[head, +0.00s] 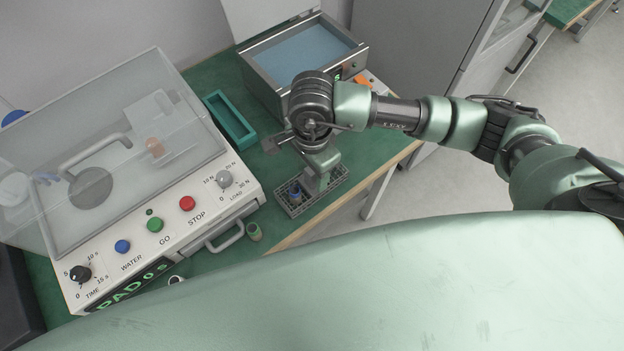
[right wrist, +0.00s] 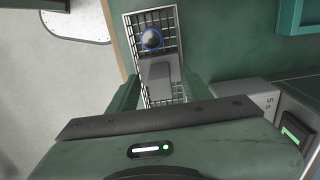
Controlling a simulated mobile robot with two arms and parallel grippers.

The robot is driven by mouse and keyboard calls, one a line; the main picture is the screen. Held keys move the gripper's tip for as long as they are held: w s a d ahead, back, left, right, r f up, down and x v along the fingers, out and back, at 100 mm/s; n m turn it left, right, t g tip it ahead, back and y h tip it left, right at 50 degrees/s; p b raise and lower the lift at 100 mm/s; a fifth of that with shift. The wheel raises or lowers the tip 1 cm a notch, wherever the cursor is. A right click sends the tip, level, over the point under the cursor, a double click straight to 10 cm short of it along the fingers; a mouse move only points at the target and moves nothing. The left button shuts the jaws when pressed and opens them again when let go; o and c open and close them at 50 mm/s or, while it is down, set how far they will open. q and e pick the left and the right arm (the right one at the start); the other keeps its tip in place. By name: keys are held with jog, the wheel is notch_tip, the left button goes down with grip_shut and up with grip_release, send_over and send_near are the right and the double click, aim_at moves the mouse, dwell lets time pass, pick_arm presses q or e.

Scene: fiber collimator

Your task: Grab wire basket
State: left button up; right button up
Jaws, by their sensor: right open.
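The wire basket (head: 300,207) is a small grey mesh tray on the green bench, near its right edge. A small round part with a blue rim (head: 294,191) sits in its left end; it also shows in the right wrist view (right wrist: 152,39). My right gripper (head: 319,176) points down over the basket's right part. In the right wrist view, its green fingers (right wrist: 160,82) stand apart on either side of a grey upright piece (right wrist: 158,70) of the basket. I cannot tell whether they touch it. My left gripper is not in view.
A polishing machine (head: 150,225) with a clear lid stands at left. A teal tray (head: 230,122) and a metal water bath (head: 300,55) lie behind the basket. The bench edge is close at right.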

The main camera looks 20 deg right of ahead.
grip_shut()
dwell(1.4)
